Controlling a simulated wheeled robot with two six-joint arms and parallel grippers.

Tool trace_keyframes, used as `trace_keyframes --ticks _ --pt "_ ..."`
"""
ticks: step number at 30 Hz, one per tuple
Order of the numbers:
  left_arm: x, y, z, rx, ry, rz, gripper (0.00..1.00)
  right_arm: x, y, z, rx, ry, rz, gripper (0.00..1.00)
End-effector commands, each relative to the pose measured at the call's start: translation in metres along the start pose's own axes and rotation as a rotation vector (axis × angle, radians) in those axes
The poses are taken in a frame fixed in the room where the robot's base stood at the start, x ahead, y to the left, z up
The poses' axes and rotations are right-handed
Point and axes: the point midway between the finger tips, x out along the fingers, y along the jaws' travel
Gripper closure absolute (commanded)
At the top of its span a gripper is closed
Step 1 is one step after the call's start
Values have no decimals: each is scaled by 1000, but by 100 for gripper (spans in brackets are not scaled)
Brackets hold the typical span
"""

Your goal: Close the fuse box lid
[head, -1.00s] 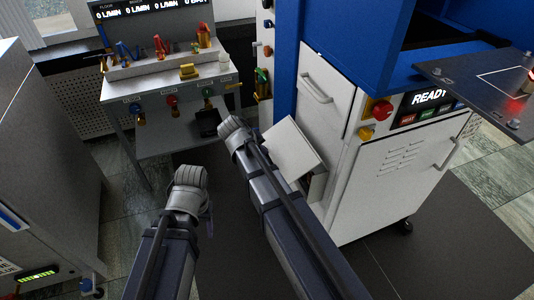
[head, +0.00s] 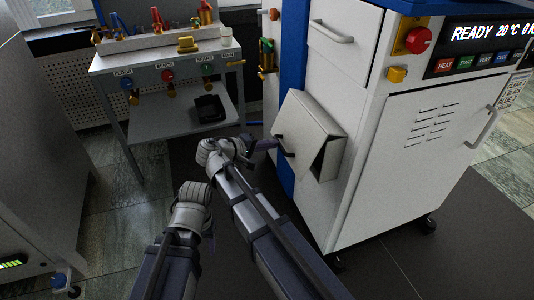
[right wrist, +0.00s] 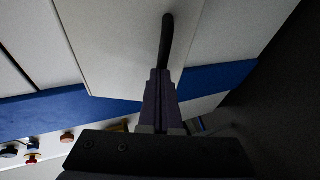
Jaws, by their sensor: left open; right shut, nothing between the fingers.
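The fuse box is a small white box on the side of the white press cabinet. Its lid (head: 306,122) stands partly open and tilted, with a dark gap at its lower right. A black bar handle (head: 285,147) is on the lid's face. My right gripper (head: 272,143) is shut and empty, its tips beside this handle. In the right wrist view the lid (right wrist: 115,40) fills the upper part, and the shut right gripper (right wrist: 160,75) points at the handle (right wrist: 167,38); contact is hard to tell. My left gripper (head: 210,236) is open and empty, low and away from the box.
The press cabinet (head: 405,150) with a drawer above the fuse box and a control panel (head: 475,45) fills the right. A grey bench (head: 175,68) with valves stands at the back left. A grey cabinet (head: 40,130) bounds the left. Floor between is open.

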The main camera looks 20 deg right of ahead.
Motion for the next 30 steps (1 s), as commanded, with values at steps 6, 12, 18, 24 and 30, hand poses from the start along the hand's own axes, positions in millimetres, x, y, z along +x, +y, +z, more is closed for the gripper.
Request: trace_keyframes --ticks 6,12,18,24,30 --pt "64 8 -4 5 3 4 41 25 -30 7 -38 -6 129 100" --pt "100 12 -6 -2 3 5 41 42 -39 12 -66 -11 227 100" --pt "114 13 -7 -7 3 5 41 53 -42 15 -77 -12 262 100" --pt "120 14 -8 -8 3 5 41 62 -44 17 -77 -13 263 100" --pt "122 14 -8 -9 3 5 41 66 -46 18 -77 -12 262 100"
